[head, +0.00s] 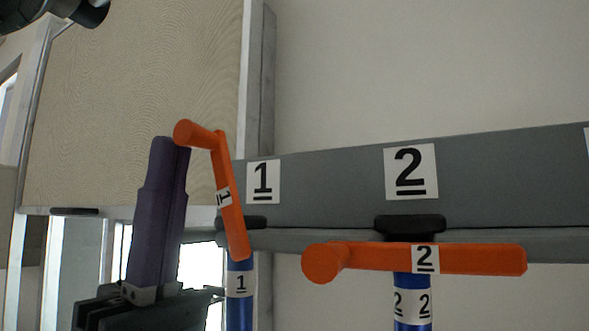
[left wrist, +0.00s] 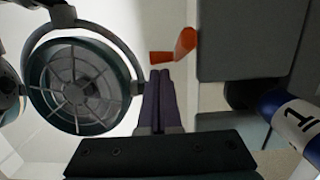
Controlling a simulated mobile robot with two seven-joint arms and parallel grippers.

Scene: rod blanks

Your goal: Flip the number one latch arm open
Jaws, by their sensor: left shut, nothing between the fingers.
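The number one latch arm (head: 229,195) is orange and stands steeply tilted, its knobbed end up and to the left. Its lower end is in front of the blue rod (head: 239,295) labelled 1. My left gripper (head: 170,145), with purple fingers pointing up, is shut and empty just left of the latch arm, its tips close below the knob. Whether they touch is unclear. In the left wrist view, the orange latch arm (left wrist: 183,45) shows just beyond the shut fingertips (left wrist: 160,85), and the blue rod (left wrist: 290,112) is at right. My right gripper is not in view.
The number two latch arm (head: 460,259) lies level across its blue rod (head: 412,300), knob to the left. A grey rail (head: 330,180) with number plates runs behind both latches. A pale panel (head: 120,80) stands behind on the left.

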